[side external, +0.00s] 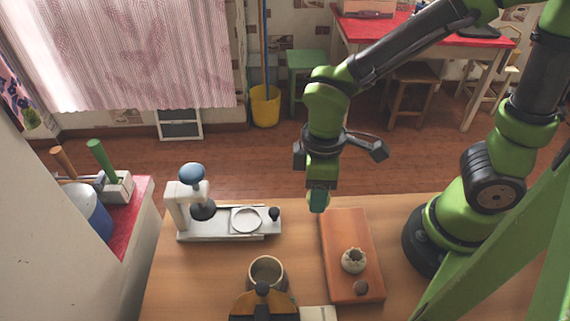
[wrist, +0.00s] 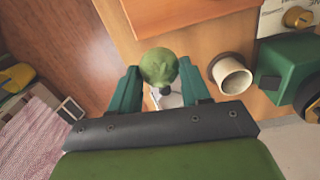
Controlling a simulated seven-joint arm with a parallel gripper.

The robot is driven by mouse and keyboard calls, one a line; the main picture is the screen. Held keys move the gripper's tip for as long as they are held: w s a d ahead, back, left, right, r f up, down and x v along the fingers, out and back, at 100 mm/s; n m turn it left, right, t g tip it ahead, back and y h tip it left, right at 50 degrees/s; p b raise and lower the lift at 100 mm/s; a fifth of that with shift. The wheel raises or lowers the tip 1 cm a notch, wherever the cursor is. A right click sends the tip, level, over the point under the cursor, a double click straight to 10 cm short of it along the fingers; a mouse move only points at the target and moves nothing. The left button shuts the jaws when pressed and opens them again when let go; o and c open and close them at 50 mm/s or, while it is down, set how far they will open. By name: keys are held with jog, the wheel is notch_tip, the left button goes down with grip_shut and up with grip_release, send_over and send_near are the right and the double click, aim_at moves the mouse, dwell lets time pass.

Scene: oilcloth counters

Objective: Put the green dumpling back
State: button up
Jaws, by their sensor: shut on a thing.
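My gripper (side external: 318,205) is shut on the green dumpling (wrist: 158,67) and holds it in the air. In the wrist view the round, pleated dumpling sits between the two dark green fingers of my gripper (wrist: 160,80). In the side view the fingers mostly hide it. My gripper is near the far left corner of the reddish-brown board (side external: 338,228), which also shows in the wrist view (wrist: 170,12). A pale dumpling (side external: 353,260) and a small brown lump (side external: 361,287) sit on the board's near half.
A white press (side external: 187,222) with a blue-topped lever and a round pale dish (side external: 246,220) stands left of my gripper. A beige cup (side external: 267,272) stands nearer the camera; it also shows in the wrist view (wrist: 234,78). The board's far half is clear.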

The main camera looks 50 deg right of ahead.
jog(key=w+d+r+m, duration=0.4)
jog(key=w+d, duration=0.3)
jog(key=w+d+r+m, duration=0.4)
jog(key=w+d+r, duration=0.1)
jog(key=w+d, duration=0.2)
jog(key=s+a+f+n, duration=0.3)
jog(key=s+a, duration=0.1)
jog(key=s, duration=0.1)
jog(key=s+a+f+n, duration=0.3)
jog(key=s+a+f, duration=0.1)
jog(key=s+a, duration=0.1)
jog(key=s+a+f+n, duration=0.3)
jog(key=s+a, duration=0.2)
jog(key=s, duration=0.1)
jog(key=shift+s+f, duration=0.1)
jog(key=shift+f, duration=0.3)
jog(key=shift+s+f, duration=0.15)
jog(key=shift+f, duration=0.15)
jog(key=shift+w, duration=0.2)
